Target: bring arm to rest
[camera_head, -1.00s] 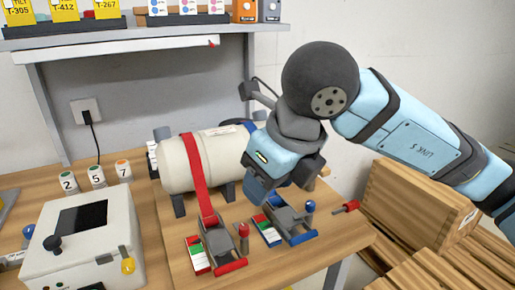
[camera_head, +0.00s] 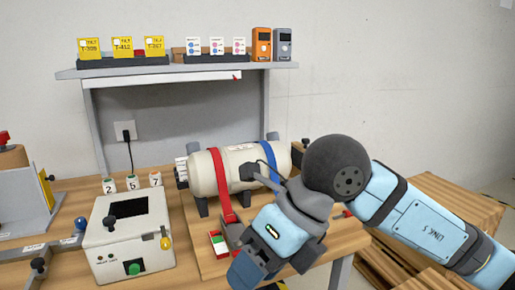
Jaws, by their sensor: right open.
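My right arm comes in from the right and bends down at a dark round joint. My right gripper (camera_head: 262,270) hangs over the front right of the wooden bench, pointing down and left. It is open, and I see nothing held in it. It hides part of the bench and the strap buckles there. A cream cylinder (camera_head: 232,168) lies behind it, with a red strap (camera_head: 222,180) and a blue strap (camera_head: 269,163) around it. The gap between gripper and cylinder is hard to judge. My left gripper is not in view.
A white control box (camera_head: 128,238) stands on the bench (camera_head: 185,262) at left. A shelf (camera_head: 180,71) with yellow cards and two small devices, orange and grey, is above. Wooden crates (camera_head: 450,200) stand at right. The wall area at upper right is clear.

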